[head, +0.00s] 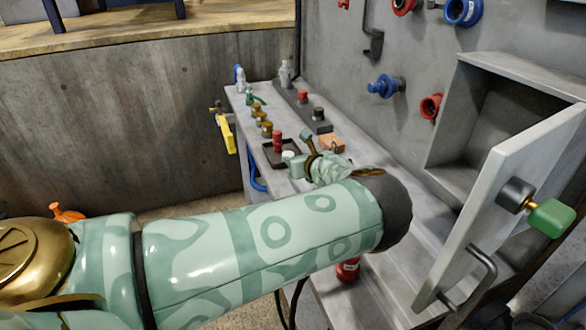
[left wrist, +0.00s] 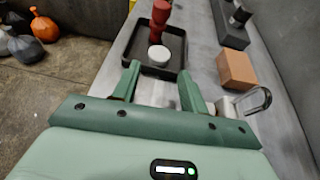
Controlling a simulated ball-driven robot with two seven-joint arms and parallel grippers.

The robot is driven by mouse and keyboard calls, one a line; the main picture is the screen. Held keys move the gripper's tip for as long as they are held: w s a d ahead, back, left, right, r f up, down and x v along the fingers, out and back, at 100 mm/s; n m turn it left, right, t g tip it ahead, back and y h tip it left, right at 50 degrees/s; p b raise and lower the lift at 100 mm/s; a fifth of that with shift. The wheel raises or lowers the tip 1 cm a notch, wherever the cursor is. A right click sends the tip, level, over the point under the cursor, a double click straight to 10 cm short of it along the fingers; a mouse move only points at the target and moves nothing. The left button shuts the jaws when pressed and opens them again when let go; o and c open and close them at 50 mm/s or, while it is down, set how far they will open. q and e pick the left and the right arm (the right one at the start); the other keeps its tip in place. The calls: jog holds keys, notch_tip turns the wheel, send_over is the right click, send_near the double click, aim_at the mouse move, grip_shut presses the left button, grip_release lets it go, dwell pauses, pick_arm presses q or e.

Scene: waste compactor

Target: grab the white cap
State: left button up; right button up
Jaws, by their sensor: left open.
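The white cap (left wrist: 157,54) is a small round white piece at the near edge of a dark tray (left wrist: 136,64) in the left wrist view. In the head view the white cap (head: 288,156) shows just beyond my left gripper (head: 301,152). In the left wrist view my left gripper (left wrist: 160,82) is open, with its two green fingers apart and pointing toward the cap, which lies ahead of the gap between them. Nothing is between the fingers. A red piece (left wrist: 160,14) stands in the tray behind the cap. My right gripper is in neither view.
A brown block (left wrist: 237,70) and a metal loop (left wrist: 250,100) lie to the right of the fingers. A dark rack (left wrist: 231,24) stands beyond. Several bags (left wrist: 43,26) lie on the floor at left. An open grey door (head: 500,210) with a green knob is at right.

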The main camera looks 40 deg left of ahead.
aim_at(288, 154)
pick_arm(q)
jog(key=b+x, duration=0.1)
jog(key=x, duration=0.2)
jog(key=shift+w+a+f, duration=0.1)
jog(key=shift+w+a, duration=0.05)
jog(key=b+x, duration=0.2)
jog(key=x, duration=0.2)
jog(key=shift+a+f+b, duration=0.25)
jog(key=shift+f+b, duration=0.05)
jog(key=shift+w+a+f, duration=0.1)
jog(key=shift+w+a, duration=0.15)
jog(key=shift+a, duration=0.15)
jog(key=shift+r, duration=0.3)
jog(key=c, duration=0.7)
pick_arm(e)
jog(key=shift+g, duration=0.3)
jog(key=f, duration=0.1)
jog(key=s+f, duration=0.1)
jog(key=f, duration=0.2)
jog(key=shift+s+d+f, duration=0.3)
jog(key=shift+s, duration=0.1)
